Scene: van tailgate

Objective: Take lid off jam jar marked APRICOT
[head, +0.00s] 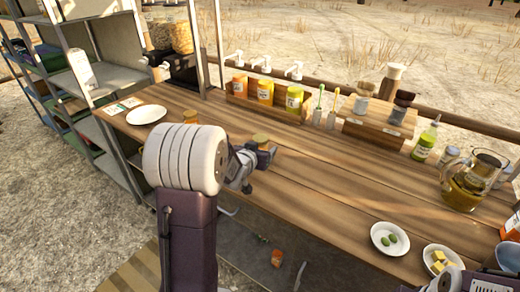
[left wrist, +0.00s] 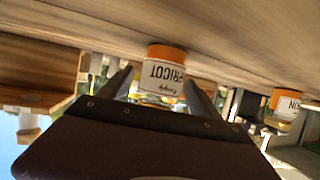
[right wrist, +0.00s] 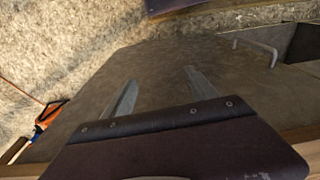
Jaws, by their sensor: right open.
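The jam jar (left wrist: 163,76) shows upside down in the left wrist view, with orange contents and a white label reading APRICOT. It stands on the wooden counter, and its amber top (head: 261,138) shows in the head view just behind my left gripper (head: 252,160). In the left wrist view my left gripper (left wrist: 158,76) is open, its fingers on either side of the jar, with a gap at the left finger. The lid is mostly hidden there. My right gripper (right wrist: 160,90) is open and empty, away from the jar.
A second jar (head: 190,116) stands left of it, partly behind my arm; a white plate (head: 146,114) lies farther left. A wooden rack of jars (head: 265,102) lines the back. A glass jug (head: 470,178) and bowls (head: 389,239) are at right. The middle counter is clear.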

